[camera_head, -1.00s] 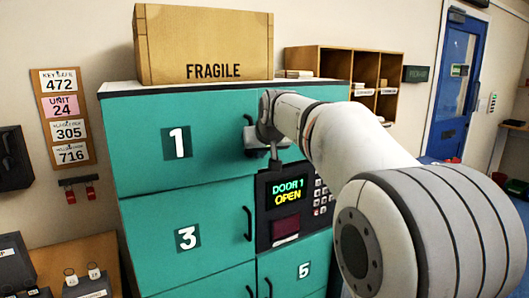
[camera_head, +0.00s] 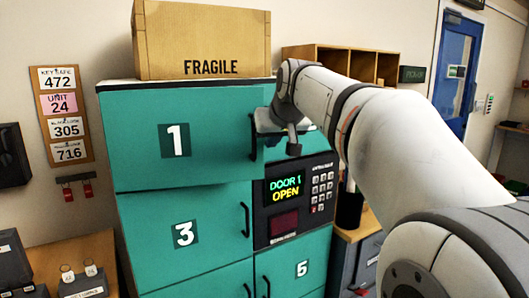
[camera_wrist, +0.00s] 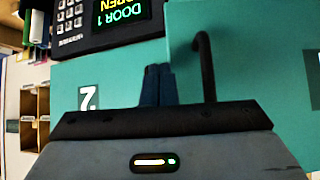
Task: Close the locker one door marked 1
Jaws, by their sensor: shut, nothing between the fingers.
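The locker one door (camera_head: 215,130), teal with a white 1, stands slightly ajar at the upper left of the locker in the head view. Its black handle (camera_head: 252,138) is near the free right edge. My gripper (camera_head: 293,148) is at that edge, in front of the area right of the door. In the wrist view, where the scene is upside down, my gripper (camera_wrist: 158,72) is shut and empty, its fingertips beside the door's edge and the handle (camera_wrist: 206,65). I cannot tell whether they touch the door. The keypad display (camera_head: 286,189) reads DOOR 1 OPEN.
A cardboard box marked FRAGILE (camera_head: 204,40) sits on the locker top. Door 3 (camera_head: 190,235) is below door 1, and the keypad panel (camera_head: 320,195) is right of it. Door 2's label (camera_wrist: 88,97) shows in the wrist view. Wooden pigeonholes (camera_head: 388,66) stand behind.

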